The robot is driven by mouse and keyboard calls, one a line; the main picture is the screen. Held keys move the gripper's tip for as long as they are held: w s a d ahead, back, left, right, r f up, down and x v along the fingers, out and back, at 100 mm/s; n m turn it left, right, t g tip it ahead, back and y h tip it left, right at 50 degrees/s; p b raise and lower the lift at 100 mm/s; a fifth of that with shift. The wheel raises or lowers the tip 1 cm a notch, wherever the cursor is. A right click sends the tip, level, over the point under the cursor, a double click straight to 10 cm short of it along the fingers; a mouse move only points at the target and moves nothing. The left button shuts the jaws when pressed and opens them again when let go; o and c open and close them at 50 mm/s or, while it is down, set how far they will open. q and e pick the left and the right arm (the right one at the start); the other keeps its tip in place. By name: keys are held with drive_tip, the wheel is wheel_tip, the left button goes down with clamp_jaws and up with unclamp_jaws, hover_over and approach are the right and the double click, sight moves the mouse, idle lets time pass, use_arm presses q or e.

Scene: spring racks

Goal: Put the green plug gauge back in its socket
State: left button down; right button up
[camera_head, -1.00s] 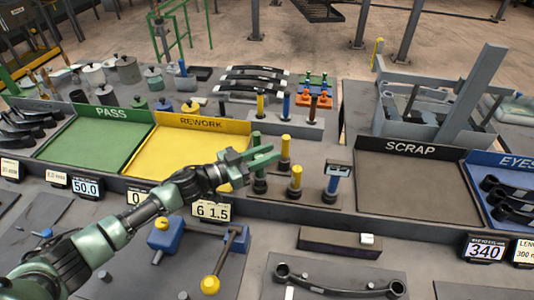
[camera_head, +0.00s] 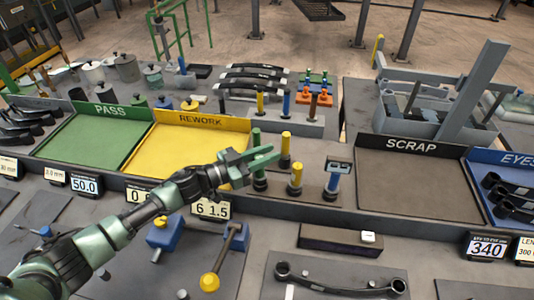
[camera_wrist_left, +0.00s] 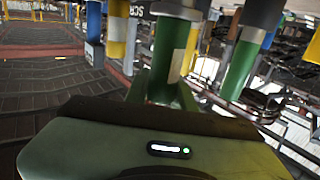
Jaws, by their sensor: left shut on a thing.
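In the head view the fingers partly cover the green gauge. A black base shows just below them. Whether the gauge is seated in its socket cannot be told. A second green gauge (camera_wrist_left: 241,66) stands beside it in the wrist view. My right gripper is not in view.
The yellow REWORK tray (camera_head: 190,150) lies behind left, the SCRAP tray (camera_head: 415,185) to the right. A curved bar (camera_head: 340,289) lies in front.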

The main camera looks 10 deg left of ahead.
use_arm(q)
drive_tip(key=shift+f+b, duration=0.5)
drive_tip(key=shift+f, duration=0.2)
drive_tip(key=c, duration=1.1)
unclamp_jaws()
drive_tip(key=shift+o, duration=0.3)
drive_tip(key=shift+f, duration=0.1)
drive_tip(key=o, duration=0.4)
